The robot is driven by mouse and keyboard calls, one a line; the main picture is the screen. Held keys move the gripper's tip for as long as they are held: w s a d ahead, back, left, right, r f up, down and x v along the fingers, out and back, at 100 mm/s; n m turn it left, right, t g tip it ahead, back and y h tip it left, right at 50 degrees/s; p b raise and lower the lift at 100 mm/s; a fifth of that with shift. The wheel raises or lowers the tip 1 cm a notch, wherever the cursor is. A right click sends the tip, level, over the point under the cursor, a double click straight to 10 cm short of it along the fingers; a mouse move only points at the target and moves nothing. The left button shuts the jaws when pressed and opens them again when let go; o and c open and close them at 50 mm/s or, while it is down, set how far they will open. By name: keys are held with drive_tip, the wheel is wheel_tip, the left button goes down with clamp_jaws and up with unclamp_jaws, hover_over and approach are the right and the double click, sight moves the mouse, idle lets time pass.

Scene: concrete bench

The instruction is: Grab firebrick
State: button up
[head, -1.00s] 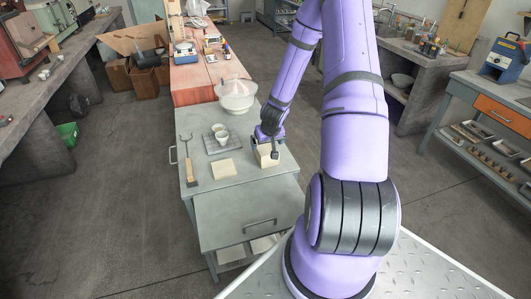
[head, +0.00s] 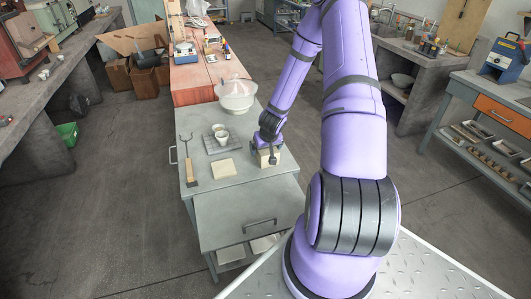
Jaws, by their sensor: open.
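A cream block, which looks like the firebrick (head: 264,161), stands on the grey metal cabinet top (head: 240,185) near its right edge. My gripper (head: 269,156) is open and right at the block, pointing down, with one dark finger in front of the block's near side. The other finger is hidden, so I cannot tell whether the fingers touch the block. The gripper covers much of the block's top.
A flat cream slab (head: 223,169) lies left of the block. Behind it, a small cup (head: 221,136) stands on a grey tray (head: 211,145). A long-handled fork (head: 189,165) lies at the left edge. A white bowl (head: 237,103) stands at the back.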

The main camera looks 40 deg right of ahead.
drive_tip(key=shift+f, duration=0.1)
idle(0.3)
drive_tip(key=c, duration=1.1)
